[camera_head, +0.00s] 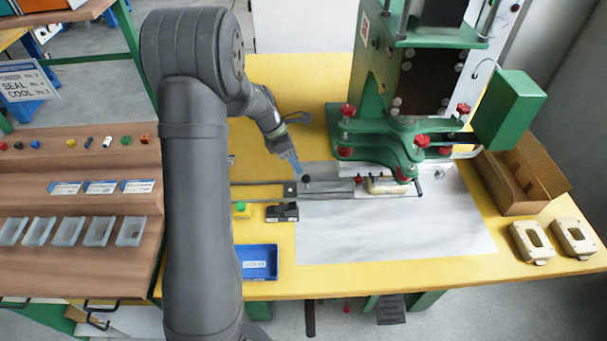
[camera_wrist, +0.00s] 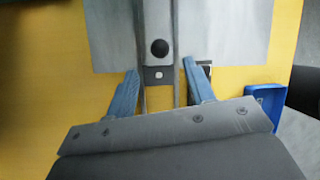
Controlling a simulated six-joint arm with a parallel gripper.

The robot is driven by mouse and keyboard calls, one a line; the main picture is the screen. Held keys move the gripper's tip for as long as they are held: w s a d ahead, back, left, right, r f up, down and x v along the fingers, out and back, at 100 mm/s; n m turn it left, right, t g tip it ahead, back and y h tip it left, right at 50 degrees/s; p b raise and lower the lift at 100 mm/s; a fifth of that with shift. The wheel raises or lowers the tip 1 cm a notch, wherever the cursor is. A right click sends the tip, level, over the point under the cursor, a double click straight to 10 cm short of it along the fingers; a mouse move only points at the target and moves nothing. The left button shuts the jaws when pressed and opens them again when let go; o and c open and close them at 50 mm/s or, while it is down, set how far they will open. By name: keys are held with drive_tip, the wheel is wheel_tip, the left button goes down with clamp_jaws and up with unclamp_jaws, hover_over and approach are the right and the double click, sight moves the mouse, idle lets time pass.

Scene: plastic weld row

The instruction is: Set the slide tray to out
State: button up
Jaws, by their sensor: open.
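The slide tray (camera_head: 335,186) is a grey plate on rails, running left from under the green press. A cream part (camera_head: 385,186) sits on its right part, beneath the press. A round black knob (camera_head: 306,179) stands at the tray's left end; the wrist view shows this knob (camera_wrist: 158,48) too. To its left are a dark end block (camera_head: 290,188) and bare rails (camera_head: 258,192). My gripper (camera_head: 297,170) is open and empty, close to the knob. In the wrist view, its blue fingers (camera_wrist: 160,75) are spread to either side of the rails, with the knob ahead of them.
The green press (camera_head: 375,120) with red knobs stands over the tray's right part. In front of the rails are a black device (camera_head: 282,212), a green button (camera_head: 240,208) and a blue bin (camera_head: 258,262). A cardboard box (camera_head: 520,175) and two cream parts (camera_head: 532,243) lie right.

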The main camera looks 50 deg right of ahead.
sight(304, 176)
drive_tip(key=x, duration=0.6)
drive_tip(key=shift+s+d+f, duration=0.1)
drive_tip(key=shift+s+f, duration=0.05)
drive_tip(key=shift+f, duration=0.1)
clamp_jaws()
